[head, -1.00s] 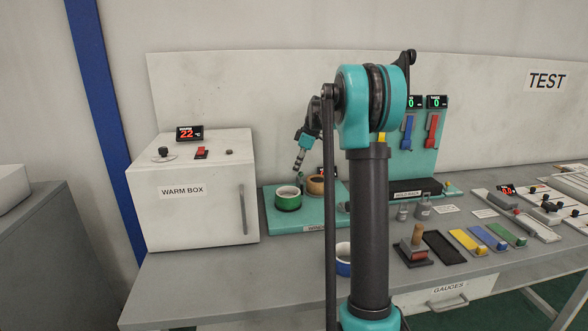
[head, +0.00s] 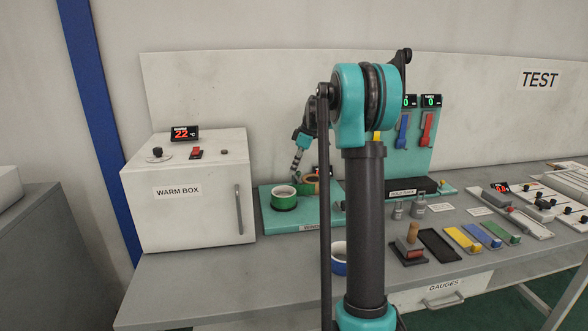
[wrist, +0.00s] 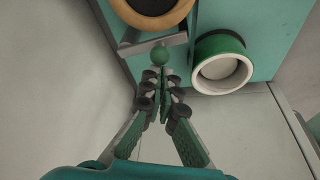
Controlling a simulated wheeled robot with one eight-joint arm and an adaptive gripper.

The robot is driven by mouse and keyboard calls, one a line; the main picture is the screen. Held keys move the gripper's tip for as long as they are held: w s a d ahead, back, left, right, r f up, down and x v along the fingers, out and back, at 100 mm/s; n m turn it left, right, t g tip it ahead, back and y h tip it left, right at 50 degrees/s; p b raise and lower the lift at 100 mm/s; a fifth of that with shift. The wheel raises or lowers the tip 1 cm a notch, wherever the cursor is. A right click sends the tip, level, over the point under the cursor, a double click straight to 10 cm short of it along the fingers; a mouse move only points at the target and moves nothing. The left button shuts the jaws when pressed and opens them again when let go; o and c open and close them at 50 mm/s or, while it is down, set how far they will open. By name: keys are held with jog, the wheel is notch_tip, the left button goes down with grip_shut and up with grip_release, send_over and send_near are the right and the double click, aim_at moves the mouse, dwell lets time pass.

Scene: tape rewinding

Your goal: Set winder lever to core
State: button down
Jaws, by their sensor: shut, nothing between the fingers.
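The winder is a teal base (head: 268,212) on the bench beside the warm box. It bears a green-sided roll (head: 284,197) with a white rim and a tan ring (head: 310,186) behind it. In the wrist view, the green roll (wrist: 222,64) is at right and the tan ring (wrist: 152,8) at the top. In the head view my gripper (head: 295,174) is above the winder.
The white warm box (head: 185,200) stands left of the winder. My own arm hides part of the bench. A blue roll (head: 339,257) sits in front. Weights, coloured gauges (head: 463,239) and a teal panel with blue and red levers (head: 427,128) are to the right.

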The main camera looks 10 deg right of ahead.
jog(key=a, duration=0.4)
jog(key=w+v, duration=0.1)
jog(key=v, duration=0.9)
jog(key=shift+w+d, duration=0.15)
jog(key=shift+d, duration=0.05)
